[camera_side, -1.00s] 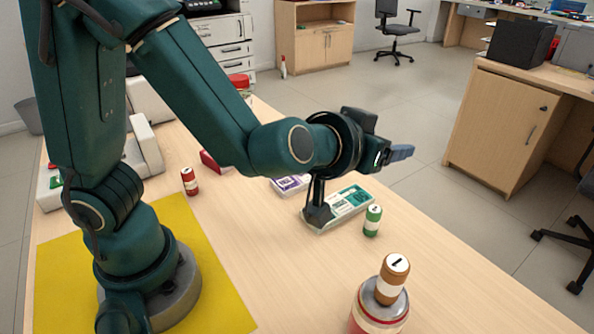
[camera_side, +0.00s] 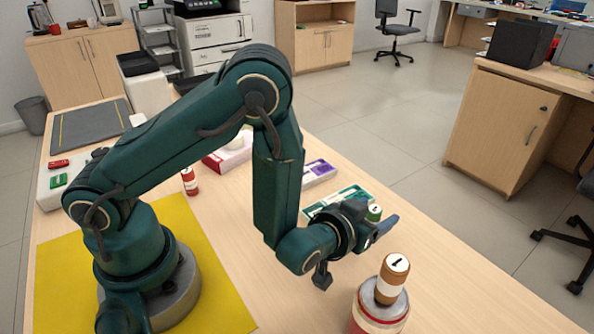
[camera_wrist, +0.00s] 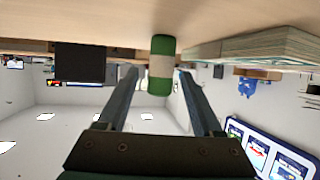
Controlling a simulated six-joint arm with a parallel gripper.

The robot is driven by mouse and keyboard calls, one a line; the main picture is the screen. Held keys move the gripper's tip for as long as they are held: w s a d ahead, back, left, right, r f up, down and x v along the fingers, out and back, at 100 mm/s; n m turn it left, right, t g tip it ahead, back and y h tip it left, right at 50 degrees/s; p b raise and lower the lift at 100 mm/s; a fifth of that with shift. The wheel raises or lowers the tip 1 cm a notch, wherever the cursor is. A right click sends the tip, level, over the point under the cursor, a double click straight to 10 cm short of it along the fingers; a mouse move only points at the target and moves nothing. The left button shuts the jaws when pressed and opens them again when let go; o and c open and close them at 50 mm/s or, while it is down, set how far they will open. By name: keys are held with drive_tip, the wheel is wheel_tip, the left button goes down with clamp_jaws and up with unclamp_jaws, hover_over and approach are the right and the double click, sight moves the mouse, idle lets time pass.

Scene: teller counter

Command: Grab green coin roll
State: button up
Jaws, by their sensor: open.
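The green coin roll (camera_side: 374,212) stands upright on the wooden counter, partly hidden behind my wrist in the side view. In the wrist view the green coin roll (camera_wrist: 161,66), green with a pale band, shows just past and between the fingertips. My gripper (camera_wrist: 157,75) is open and empty, held low and nearly level in front of the roll. In the side view my gripper (camera_side: 389,228) shows mostly as one blue finger at the roll's right. I cannot tell whether a finger touches the roll.
A brown coin roll (camera_side: 391,279) stands on a red-and-cream can (camera_side: 379,312) close in front of my gripper. A green-and-white banknote bundle (camera_side: 326,203) lies behind the wrist, with a purple one (camera_side: 319,172) beyond. A red coin roll (camera_side: 189,181) stands further left.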

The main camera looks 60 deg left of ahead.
drive_tip(key=shift+x, duration=1.4)
clamp_jaws()
drive_tip(key=shift+r, duration=0.2)
